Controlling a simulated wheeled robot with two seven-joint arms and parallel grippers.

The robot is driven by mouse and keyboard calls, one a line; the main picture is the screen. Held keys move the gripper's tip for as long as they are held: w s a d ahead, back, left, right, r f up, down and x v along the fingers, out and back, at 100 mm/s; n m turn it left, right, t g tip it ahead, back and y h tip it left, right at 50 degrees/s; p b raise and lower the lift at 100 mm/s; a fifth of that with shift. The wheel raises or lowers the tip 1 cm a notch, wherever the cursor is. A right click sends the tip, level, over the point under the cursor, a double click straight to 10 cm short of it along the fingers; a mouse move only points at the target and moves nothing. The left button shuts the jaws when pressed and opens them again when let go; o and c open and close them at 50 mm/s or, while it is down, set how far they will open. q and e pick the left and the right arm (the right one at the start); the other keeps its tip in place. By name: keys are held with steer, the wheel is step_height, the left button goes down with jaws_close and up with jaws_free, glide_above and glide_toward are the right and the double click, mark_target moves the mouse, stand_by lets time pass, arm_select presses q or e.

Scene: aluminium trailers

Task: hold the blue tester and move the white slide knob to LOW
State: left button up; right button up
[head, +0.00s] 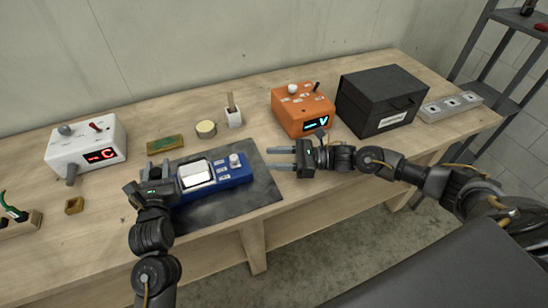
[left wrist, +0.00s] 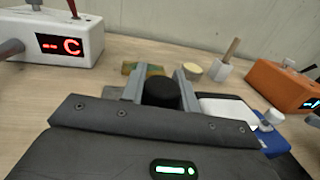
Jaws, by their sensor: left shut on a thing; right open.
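The blue tester (head: 235,178) lies on the dark mat (head: 250,195) on the bench, with a pale screen on its top. Its white slide knob (head: 234,160) stands up near its right end. Any LOW marking is too small to read. My left gripper (head: 172,172) is shut on the tester's left end. In the left wrist view its fingers (left wrist: 160,88) stand either side of a black round part, and the tester (left wrist: 273,142) and knob (left wrist: 272,117) show at right. My right gripper (head: 282,158) is open and empty, right of the tester, its fingers pointing left towards it.
A white box with a red display (head: 86,143) stands at left. An orange box (head: 300,108) and a black case (head: 380,98) stand behind my right arm.

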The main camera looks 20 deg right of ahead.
arm_select(q)
steer(key=o, duration=1.2)
